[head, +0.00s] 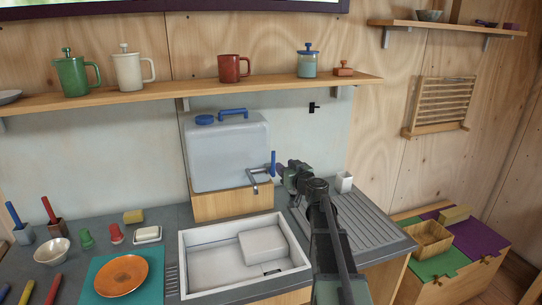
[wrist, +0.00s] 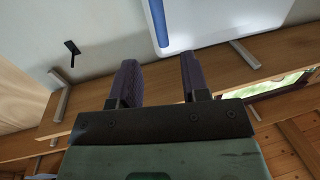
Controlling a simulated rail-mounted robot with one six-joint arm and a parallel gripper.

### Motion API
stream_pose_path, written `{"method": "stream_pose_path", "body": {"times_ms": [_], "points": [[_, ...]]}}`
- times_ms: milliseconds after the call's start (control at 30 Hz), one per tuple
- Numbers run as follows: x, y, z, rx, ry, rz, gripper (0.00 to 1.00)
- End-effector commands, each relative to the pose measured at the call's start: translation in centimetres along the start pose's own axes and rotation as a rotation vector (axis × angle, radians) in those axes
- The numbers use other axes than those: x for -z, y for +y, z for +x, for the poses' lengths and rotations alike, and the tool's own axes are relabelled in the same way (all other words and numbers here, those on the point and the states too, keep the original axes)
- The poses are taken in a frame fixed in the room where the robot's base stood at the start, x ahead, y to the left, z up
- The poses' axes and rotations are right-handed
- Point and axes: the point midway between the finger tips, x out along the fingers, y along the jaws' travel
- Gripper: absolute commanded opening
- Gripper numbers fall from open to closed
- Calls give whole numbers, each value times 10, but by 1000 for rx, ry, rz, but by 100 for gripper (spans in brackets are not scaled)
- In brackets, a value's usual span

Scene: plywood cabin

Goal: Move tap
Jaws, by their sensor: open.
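The tap has a metal spout (head: 256,182) and an upright blue lever (head: 273,163). It sits at the lower right front of a translucent water container (head: 228,152) with a blue cap and handle. My gripper (head: 281,171) is just right of the lever in the head view; its fingertips are small and partly hidden there. In the wrist view my gripper (wrist: 159,62) has its two fingers apart with nothing between them. The blue lever (wrist: 159,24) shows just beyond the fingertips, roughly in line with the gap. The spout is not clearly visible in that view.
The container stands on a wooden block (head: 232,204) behind a white sink (head: 186,265). A white cup (head: 344,182) stands near the ridged drainer (head: 365,228), close to my arm. A shelf (head: 150,96) with mugs runs above. A black hook (head: 313,107) is on the wall.

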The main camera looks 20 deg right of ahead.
Motion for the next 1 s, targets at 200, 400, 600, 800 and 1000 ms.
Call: {"method": "stream_pose_path", "body": {"times_ms": [200,400,600,800,1000], "points": [[0,1,35,2,-1,1,42],[0,0,84,4,-1,2,42],[0,-1,106,2,-1,2,42],[0,-1,106,2,-1,2,42],[0,-1,105,3,-1,2,12]]}}
